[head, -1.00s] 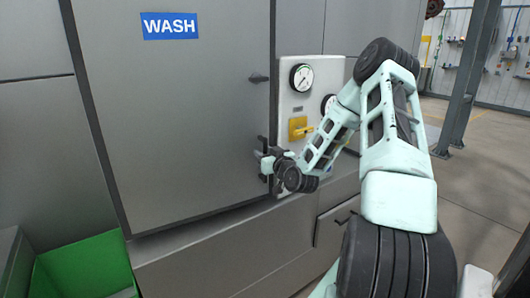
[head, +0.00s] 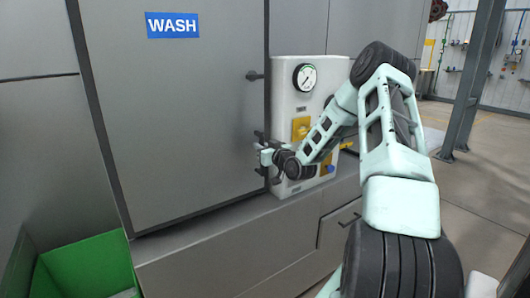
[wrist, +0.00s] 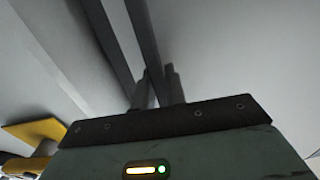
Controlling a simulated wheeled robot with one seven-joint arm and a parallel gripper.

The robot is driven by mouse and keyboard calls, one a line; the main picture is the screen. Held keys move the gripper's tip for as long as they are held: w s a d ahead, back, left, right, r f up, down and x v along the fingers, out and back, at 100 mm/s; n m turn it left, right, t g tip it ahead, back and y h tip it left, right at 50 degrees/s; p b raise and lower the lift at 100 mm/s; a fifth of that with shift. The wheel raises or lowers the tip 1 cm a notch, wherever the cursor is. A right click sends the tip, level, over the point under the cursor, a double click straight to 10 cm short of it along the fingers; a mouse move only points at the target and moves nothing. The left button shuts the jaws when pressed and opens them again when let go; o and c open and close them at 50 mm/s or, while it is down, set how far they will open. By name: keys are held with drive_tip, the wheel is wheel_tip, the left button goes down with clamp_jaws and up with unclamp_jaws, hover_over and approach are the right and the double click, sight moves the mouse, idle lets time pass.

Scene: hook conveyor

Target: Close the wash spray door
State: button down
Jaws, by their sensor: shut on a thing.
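The wash spray door (head: 190,130) is a large flat grey panel with dark edges and a blue WASH label (head: 172,25). It fills the left and middle of the head view. Its right edge stands beside the white control panel. My gripper (head: 263,152) is at the lower part of that edge, shut on a part of the door. The gripped part is small and partly hidden by my fingers. In the wrist view my two fingers (wrist: 156,88) are close together at long dark bars. I cannot tell whether the door is flush with its frame.
The white control panel (head: 312,75) carries a gauge (head: 305,77) and a yellow switch (head: 301,126), close to my wrist. A dark latch piece (head: 254,76) sits high on the door's right edge. A green bin (head: 85,262) stands at lower left. Open floor lies to the right.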

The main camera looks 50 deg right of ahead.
drive_tip(key=shift+w+r, duration=0.2)
drive_tip(key=shift+w, duration=0.05)
drive_tip(key=c, duration=1.4)
unclamp_jaws()
drive_tip(key=shift+w+d+f, duration=0.1)
drive_tip(key=shift+c, duration=0.2)
drive_tip(key=b+v, duration=0.3)
drive_tip(key=v, duration=1.4)
drive_tip(key=shift+s+b, duration=0.25)
drive_tip(key=shift+b, duration=0.15)
